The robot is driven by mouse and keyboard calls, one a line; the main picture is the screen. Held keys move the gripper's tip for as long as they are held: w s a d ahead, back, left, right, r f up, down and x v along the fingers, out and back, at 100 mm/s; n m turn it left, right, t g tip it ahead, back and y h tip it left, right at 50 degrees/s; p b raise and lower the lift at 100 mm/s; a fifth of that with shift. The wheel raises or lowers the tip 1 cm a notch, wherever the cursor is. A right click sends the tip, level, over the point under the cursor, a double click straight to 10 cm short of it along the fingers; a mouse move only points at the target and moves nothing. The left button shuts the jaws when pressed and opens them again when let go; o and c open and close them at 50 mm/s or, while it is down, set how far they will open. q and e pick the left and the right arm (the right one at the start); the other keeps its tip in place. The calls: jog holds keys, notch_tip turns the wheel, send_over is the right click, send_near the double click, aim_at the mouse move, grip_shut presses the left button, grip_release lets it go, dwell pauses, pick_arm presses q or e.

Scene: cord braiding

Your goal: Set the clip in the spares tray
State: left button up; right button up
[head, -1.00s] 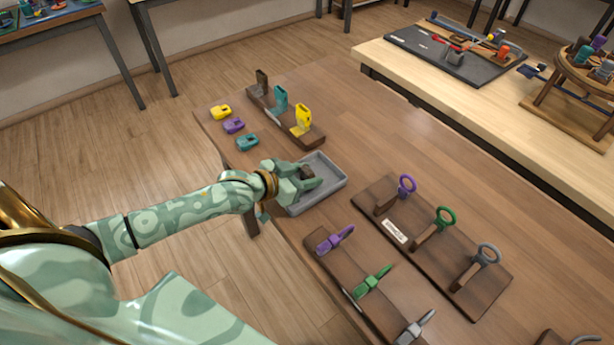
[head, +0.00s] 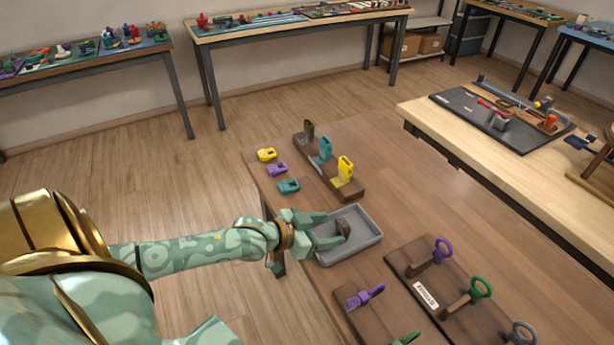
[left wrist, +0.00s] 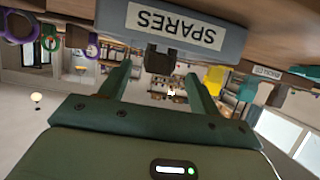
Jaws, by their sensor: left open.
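The brown clip (head: 343,229) sits at the grey spares tray (head: 364,250), within its rim as seen from the head. My left gripper (head: 334,229) is open at the tray's left side, its fingers reaching over the rim on either side of the clip. In the left wrist view, which is upside down, the clip (left wrist: 160,59) shows dark between the spread fingers (left wrist: 160,78), with a gap on both sides. The tray's wall (left wrist: 120,18) with its SPARES label is beyond it. The clip's underside is hidden. My right gripper is not in view.
Behind the tray stands a brown rack (head: 345,190) with brown, teal and yellow clips. Yellow, purple (head: 277,169) and teal clips lie loose at the table's left edge. Boards with ringed pieces (head: 440,290) stand in front. The table right of the rack is clear.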

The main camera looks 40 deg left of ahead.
pick_arm(q)
jog(key=p+v, duration=0.1)
jog(key=v, duration=0.5)
jog(key=shift+s+a+r+p, duration=0.1)
jog(key=shift+s+r+p, duration=0.05)
jog(key=shift+s+p, duration=0.25)
